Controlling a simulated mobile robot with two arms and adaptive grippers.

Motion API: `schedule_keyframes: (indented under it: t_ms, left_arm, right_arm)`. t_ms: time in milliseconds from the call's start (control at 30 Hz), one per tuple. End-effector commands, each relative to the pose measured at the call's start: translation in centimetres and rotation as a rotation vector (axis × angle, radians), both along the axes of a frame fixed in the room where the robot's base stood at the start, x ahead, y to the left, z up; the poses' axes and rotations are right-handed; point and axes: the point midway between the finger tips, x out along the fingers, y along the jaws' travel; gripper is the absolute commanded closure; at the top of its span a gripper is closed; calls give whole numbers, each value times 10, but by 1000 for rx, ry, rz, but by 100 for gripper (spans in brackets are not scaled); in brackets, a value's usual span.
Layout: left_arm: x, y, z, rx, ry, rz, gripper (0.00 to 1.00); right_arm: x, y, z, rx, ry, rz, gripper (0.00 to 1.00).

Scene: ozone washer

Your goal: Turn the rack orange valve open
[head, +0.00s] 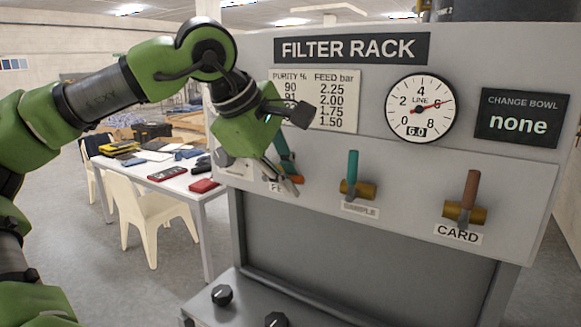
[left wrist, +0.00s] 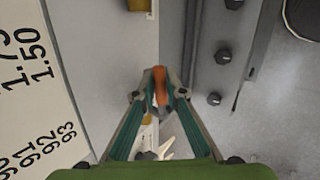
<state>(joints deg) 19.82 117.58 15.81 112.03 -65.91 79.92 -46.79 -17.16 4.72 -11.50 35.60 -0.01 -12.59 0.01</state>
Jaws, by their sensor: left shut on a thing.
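The filter rack (head: 345,225) is a grey panel with a row of valves. The orange valve handle (head: 293,178) is at the left of the row, above a label that begins with "F" and is partly hidden. My left gripper (head: 286,176) is shut on this handle. In the left wrist view the fingertips (left wrist: 160,98) close around the orange handle (left wrist: 159,76), which sticks out past them. The valve's body is mostly hidden by my gripper, so I cannot tell its exact angle. My right gripper is not in view.
The SAMPLE valve has an upright teal handle (head: 353,163). The CARD valve has an upright brown handle (head: 471,188). A round line gauge (head: 421,108) reads 6.0, and the change bowl sign (head: 522,118) says "none". Black knobs (head: 222,294) stand on the lower ledge. A cluttered table is behind, left.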

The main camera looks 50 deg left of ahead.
Motion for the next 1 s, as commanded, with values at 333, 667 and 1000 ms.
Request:
schedule_keyframes:
  t_ms: [333, 667, 1000]
  left_arm:
    - [0, -1, -8, 138, 34, -2, 100]
    - [0, -1, -9, 160, 40, -1, 100]
    - [0, -1, -10, 160, 40, -1, 72]
  right_arm:
    - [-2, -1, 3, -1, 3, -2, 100]
    - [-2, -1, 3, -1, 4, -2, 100]
    - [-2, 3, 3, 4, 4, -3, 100]
